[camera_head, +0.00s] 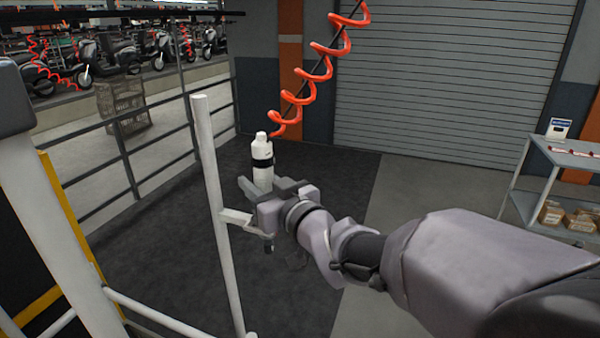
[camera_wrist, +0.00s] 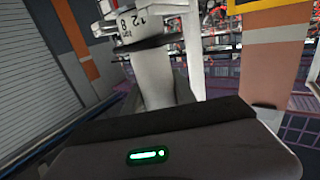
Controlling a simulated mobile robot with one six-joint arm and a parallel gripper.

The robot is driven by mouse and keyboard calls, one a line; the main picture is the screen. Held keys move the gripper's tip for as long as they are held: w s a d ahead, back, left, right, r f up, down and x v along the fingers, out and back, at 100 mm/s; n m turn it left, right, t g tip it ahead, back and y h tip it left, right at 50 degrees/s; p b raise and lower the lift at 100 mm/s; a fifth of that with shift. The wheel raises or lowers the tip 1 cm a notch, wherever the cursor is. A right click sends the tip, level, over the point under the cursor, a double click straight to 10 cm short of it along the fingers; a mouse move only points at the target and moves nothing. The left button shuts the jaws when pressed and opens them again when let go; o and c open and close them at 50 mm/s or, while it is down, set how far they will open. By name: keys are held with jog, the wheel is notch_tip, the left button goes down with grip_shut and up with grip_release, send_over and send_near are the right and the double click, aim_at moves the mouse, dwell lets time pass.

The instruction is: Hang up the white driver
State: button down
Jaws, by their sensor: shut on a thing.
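The white driver (camera_head: 262,160) stands roughly upright in my gripper (camera_head: 262,190) in the head view. It is a white cylinder with a black band, and the red coiled hose (camera_head: 315,75) runs down to its upper part. My gripper is shut on its lower body. In the wrist view the driver (camera_wrist: 155,75) rises beyond the gripper, with a dark band and printed markings near its top. A white post (camera_head: 218,215) stands just left of the gripper. A short light bracket (camera_head: 238,217) on the post is close below the gripper; whether they touch is unclear.
A dark railing (camera_head: 125,165) runs along the left, with scooters behind it. A grey cart (camera_head: 570,160) with boxes stands at the right. A closed roller shutter (camera_head: 450,80) is at the back. The dark floor mat (camera_head: 330,190) is clear.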

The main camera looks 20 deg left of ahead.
jog(key=shift+f+b, duration=0.8)
jog(key=shift+b, duration=0.25)
dwell(0.7)
jog(key=c, duration=0.9)
grip_release()
jog(key=p+v, duration=0.3)
jog(key=v, duration=1.4)
jog(key=shift+s+d+f, duration=0.1)
jog(key=shift+s+d, duration=0.05)
